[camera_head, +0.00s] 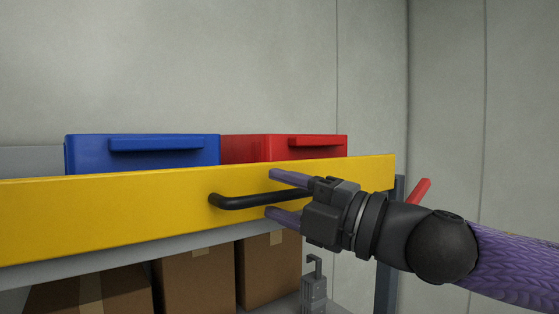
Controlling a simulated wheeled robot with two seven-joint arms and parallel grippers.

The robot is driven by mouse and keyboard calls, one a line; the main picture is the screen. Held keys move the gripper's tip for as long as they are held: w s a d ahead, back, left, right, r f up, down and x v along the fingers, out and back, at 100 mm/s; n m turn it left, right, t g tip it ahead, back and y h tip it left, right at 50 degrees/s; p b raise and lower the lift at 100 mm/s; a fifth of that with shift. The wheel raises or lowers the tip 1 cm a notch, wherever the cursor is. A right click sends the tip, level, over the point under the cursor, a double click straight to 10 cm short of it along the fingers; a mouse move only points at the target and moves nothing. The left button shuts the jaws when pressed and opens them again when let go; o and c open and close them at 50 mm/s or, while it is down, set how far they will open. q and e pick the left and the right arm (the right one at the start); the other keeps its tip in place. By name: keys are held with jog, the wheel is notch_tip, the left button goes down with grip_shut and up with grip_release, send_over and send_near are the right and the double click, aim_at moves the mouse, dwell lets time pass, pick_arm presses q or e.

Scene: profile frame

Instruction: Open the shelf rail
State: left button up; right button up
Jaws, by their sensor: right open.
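The shelf rail is a long yellow bar (110,208) across the front of the shelf, with a black handle (232,202) on its face. My right gripper (278,194) comes in from the right, with its two purple fingers spread apart. One finger is above the handle's bar and the other below it, near the handle's right part. The gripper body hides the handle's right end, and I cannot tell whether the fingers touch the rail. My left gripper is not in view.
A blue bin (140,158) and a red bin (270,148) stand on the shelf behind the rail. Cardboard boxes (195,282) sit on the level below. A grey post (388,285) stands at the shelf's right end, with a red piece (419,191) beside it.

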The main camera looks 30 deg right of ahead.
jog(key=shift+w+a, duration=0.15)
jog(key=shift+w, duration=0.15)
jog(key=shift+c, duration=0.3)
grip_shut()
jog(key=shift+r, duration=0.1)
dwell(0.9)
